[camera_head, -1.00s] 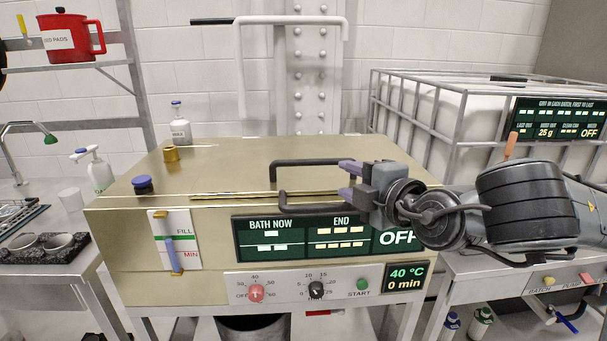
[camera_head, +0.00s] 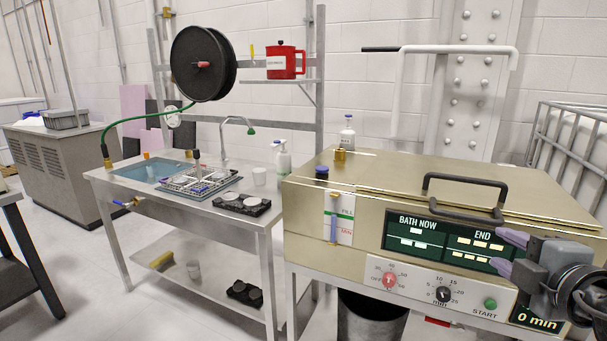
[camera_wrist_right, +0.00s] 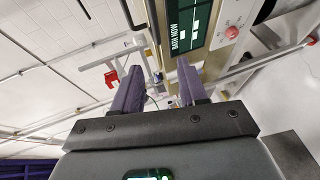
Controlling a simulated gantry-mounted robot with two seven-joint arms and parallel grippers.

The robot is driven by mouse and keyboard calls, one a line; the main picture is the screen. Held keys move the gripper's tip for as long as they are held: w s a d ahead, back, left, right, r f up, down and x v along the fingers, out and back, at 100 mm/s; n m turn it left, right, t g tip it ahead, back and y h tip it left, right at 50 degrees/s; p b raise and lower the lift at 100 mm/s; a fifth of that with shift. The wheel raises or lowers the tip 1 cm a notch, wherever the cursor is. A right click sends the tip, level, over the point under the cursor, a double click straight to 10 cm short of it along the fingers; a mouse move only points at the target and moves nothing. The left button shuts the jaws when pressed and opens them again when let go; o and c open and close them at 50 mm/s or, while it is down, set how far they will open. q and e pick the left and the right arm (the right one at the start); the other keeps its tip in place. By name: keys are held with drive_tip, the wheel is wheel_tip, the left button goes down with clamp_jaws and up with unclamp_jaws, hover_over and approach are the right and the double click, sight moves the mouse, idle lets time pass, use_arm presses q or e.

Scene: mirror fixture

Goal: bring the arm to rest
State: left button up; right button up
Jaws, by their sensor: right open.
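My right gripper (camera_head: 506,252) is open and empty, with its purple-grey fingers apart, at the right side of the head view. It is in front of the gold bath machine (camera_head: 340,262), beside the END display (camera_head: 478,246), and hides part of the panel to its right. The right wrist view shows its two purple fingers (camera_wrist_right: 160,88) with nothing between them and part of the machine's display (camera_wrist_right: 190,32) beyond. The rest of the right arm is cut off by the head view's right edge. My left gripper is not in view.
The machine has a dark lid handle (camera_head: 465,180) and front knobs. To its left stands a steel sink table (camera_head: 255,222) with racks and a soap bottle (camera_head: 283,158). A hose reel (camera_head: 203,64) hangs above. A wire cage (camera_head: 570,150) stands at right. Floor at left is clear.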

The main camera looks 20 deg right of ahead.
drive_tip(key=w+a+f+g+y+p, duration=0.1)
drive_tip(key=w+f+g+y+p, duration=0.15)
drive_tip(key=w+f, duration=0.2)
drive_tip(key=s+a+f+m+g+y+p, duration=0.1)
drive_tip(key=s+a+f+y+p, duration=0.15)
drive_tip(key=a+f+p, duration=0.35)
drive_tip(key=s+a+f+m+g+y+p, duration=0.1)
drive_tip(key=a+f+m+y+p, duration=0.2)
drive_tip(key=a, duration=0.6)
drive_tip(key=s+a+f+y+p, duration=0.2)
drive_tip(key=a+f+y+p, duration=0.1)
drive_tip(key=a+f+p, duration=0.3)
drive_tip(key=s+a+m+h+p, duration=0.2)
drive_tip(key=s+a+m+p, duration=0.3)
drive_tip(key=m+p, duration=0.15)
drive_tip(key=s+d+f+g+h, duration=0.3)
drive_tip(key=s+d+g, duration=0.2)
drive_tip(key=s+g, duration=0.1)
use_arm(q)
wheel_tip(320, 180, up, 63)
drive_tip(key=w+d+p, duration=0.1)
drive_tip(key=p, duration=3.7)
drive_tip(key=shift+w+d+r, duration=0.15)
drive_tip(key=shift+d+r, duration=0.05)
use_arm(e)
wheel_tip(320, 180, up, 38)
drive_tip(key=shift+r, duration=0.15)
drive_tip(key=shift+a, duration=0.1)
